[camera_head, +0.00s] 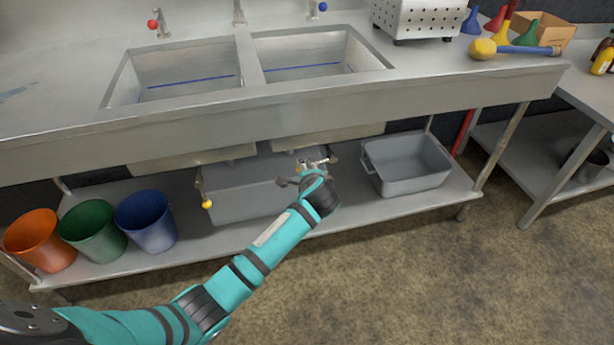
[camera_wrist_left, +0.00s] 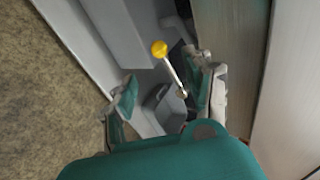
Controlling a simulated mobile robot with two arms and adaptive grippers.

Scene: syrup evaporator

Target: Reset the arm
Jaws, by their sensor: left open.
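My left arm reaches in from the lower left, and its left gripper (camera_head: 314,165) is in front of the lower shelf, below the right sink (camera_head: 320,65). In the left wrist view the gripper (camera_wrist_left: 168,92) is open, its two fingers apart. A yellow ball on a pale metal lever (camera_wrist_left: 172,72) shows beyond the gap between them; no contact is visible. In the head view a lever with a yellow ball (camera_head: 207,204) hangs under the left sink (camera_head: 185,75), well left of the gripper. I cannot tell if it is the same one. My right gripper is not in view.
Orange (camera_head: 40,240), green (camera_head: 95,232) and blue (camera_head: 147,222) buckets stand on the lower shelf at the left. Grey bins (camera_head: 240,190) (camera_head: 410,165) sit behind and right of the gripper. The sink apron (camera_head: 300,105) hangs above it. The floor (camera_head: 440,280) in front is clear.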

